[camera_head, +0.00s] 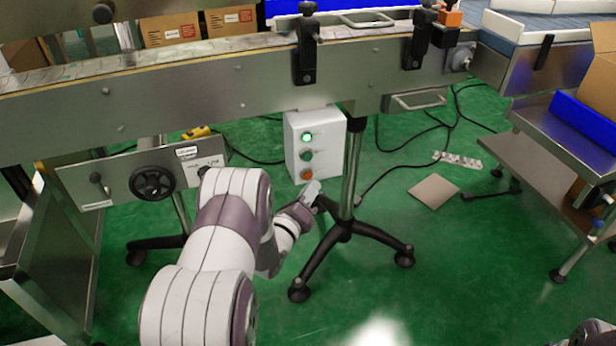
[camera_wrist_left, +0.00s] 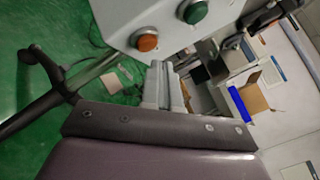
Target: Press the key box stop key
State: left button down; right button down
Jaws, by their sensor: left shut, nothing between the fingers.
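The white key box (camera_head: 328,142) hangs under the conveyor. On its front is a column of keys: a lit green key (camera_head: 306,137) on top, a darker green key (camera_head: 306,155) in the middle and an orange-red key (camera_head: 307,174) lowest. No key label is readable. My left gripper (camera_head: 311,191) is shut and empty, with its tip just below the orange-red key in the head view. In the left wrist view, the shut fingers (camera_wrist_left: 165,85) point toward the box, near the orange key (camera_wrist_left: 147,42); a green key (camera_wrist_left: 195,12) is beside it. I cannot tell whether they touch the box.
The metal conveyor (camera_head: 220,95) runs above the box. A stand leg with a black wheeled base (camera_head: 344,229) is close beside my left gripper. A handwheel (camera_head: 152,183) is at the left. Cables lie on the green floor, and a steel table (camera_head: 560,150) stands at the right.

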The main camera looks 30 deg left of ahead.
dwell(0.4)
pick_arm(q)
jog(key=shift+w+a, duration=0.3)
jog(key=shift+w+a+b, duration=0.25)
jog(key=shift+a+b, duration=0.05)
jog(key=shift+b, duration=0.1)
dwell(0.7)
jog(key=shift+s+d, duration=0.55)
jog(key=shift+d, duration=0.05)
jog(key=shift+d, duration=0.1)
jog(key=s+d+p, duration=0.2)
jog(key=s+d, duration=0.1)
jog(key=shift+s+d, duration=0.1)
jog(key=shift+d, duration=0.25)
